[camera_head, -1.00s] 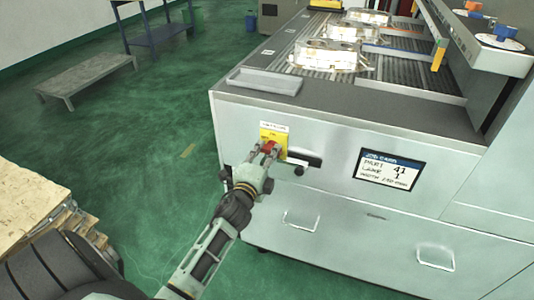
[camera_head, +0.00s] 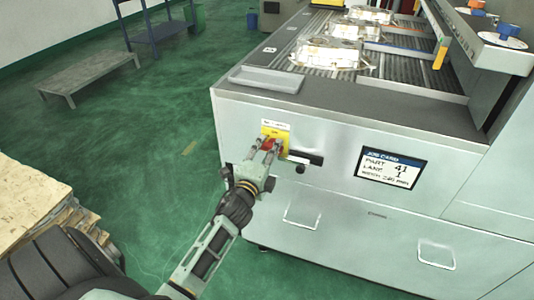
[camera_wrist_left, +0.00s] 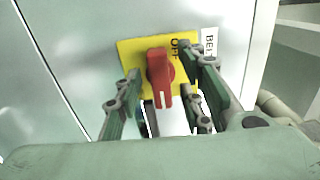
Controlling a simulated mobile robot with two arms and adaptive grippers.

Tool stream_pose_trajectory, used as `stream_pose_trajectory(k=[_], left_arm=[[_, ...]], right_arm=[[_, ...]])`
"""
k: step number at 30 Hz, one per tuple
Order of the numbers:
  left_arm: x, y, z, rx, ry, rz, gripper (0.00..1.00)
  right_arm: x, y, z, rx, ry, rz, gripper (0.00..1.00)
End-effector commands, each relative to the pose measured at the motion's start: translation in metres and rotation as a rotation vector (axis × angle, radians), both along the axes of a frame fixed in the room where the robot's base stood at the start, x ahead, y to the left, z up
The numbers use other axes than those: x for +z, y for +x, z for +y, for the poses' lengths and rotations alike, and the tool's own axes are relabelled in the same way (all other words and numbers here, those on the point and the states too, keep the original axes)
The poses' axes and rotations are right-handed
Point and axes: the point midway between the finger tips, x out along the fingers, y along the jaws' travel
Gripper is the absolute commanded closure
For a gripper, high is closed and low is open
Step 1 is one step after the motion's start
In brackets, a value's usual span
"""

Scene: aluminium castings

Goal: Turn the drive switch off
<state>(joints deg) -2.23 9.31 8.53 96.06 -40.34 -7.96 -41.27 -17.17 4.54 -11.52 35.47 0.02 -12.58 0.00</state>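The drive switch is a red rotary knob (camera_wrist_left: 160,75) on a yellow plate (camera_head: 272,133), which is on the light grey front of the machine. In the left wrist view the plate (camera_wrist_left: 127,50) shows the word OFF near its upper right, and the knob's white-marked end points down in the picture. My left gripper (camera_head: 268,148) is at the switch. Its fingers also show in the left wrist view (camera_wrist_left: 163,95), apart on either side of the knob, with gaps visible. The knob is partly hidden by the fingers in the head view. My right gripper is not in view.
A black knob (camera_head: 316,159) and a job card screen (camera_head: 390,167) are right of the switch. A grey tray (camera_head: 265,79) and castings (camera_head: 330,53) are on top.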

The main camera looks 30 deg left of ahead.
Motion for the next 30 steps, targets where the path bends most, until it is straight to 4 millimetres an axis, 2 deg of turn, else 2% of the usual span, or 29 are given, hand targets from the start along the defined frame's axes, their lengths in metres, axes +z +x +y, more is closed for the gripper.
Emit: stream_pose_trajectory(k=[5, 12, 18, 24, 30], left_arm=[[-0.001, -0.016, -0.004, 0.0, -0.001, 0.002, 0.64], [-0.002, -0.066, -0.016, 0.001, -0.002, 0.004, 0.64], [-0.001, -0.1, -0.024, 0.001, -0.002, 0.004, 0.64], [-0.001, -0.116, -0.028, 0.0, 0.001, 0.002, 0.64], [0.0, -0.117, -0.028, 0.0, 0.001, 0.001, 0.64]], right_arm=[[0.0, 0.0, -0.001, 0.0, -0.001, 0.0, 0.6], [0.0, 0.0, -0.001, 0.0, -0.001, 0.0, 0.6], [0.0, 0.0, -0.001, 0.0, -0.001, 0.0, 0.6], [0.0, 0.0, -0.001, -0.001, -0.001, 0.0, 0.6], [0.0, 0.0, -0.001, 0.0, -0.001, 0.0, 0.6]])
